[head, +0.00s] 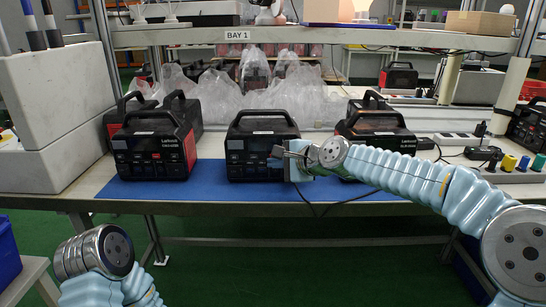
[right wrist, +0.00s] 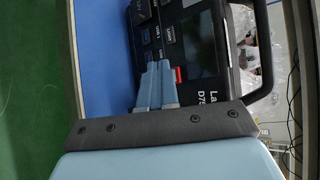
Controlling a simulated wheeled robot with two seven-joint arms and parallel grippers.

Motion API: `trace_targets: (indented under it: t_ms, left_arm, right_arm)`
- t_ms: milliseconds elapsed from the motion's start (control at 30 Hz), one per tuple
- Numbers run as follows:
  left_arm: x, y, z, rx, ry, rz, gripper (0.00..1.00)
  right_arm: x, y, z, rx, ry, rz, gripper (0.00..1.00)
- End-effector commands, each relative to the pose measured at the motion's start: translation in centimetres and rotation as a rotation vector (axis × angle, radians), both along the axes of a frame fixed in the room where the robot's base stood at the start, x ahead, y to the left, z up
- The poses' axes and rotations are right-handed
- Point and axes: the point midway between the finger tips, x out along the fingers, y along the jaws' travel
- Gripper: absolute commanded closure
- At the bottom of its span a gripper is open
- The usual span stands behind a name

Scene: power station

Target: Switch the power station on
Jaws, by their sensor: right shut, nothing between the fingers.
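Black power stations with top handles stand along the blue mat (head: 215,180) on the bench. My right gripper (head: 278,157) is shut and empty at the right part of that front. In the right wrist view its closed fingertips (right wrist: 159,66) are at the panel (right wrist: 200,50), beside a small red part (right wrist: 180,75) and a dark screen (right wrist: 221,45). I cannot tell whether they touch. My left gripper is out of view; only my left arm shows at lower left.
A red-sided power station (head: 188,150) stands left and another (head: 380,130) right, partly behind my right arm. Clear plastic bags (head: 290,100) lie behind. A white block (head: 50,105) stands at far left, power strips (head: 455,139) at right.

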Motion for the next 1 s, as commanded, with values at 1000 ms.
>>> trace_targets:
  t_ms: [1000]
  left_arm:
    - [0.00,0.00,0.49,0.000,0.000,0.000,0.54]
  right_arm:
    - [1.08,0.04,0.04,-0.001,-0.001,0.000,1.00]
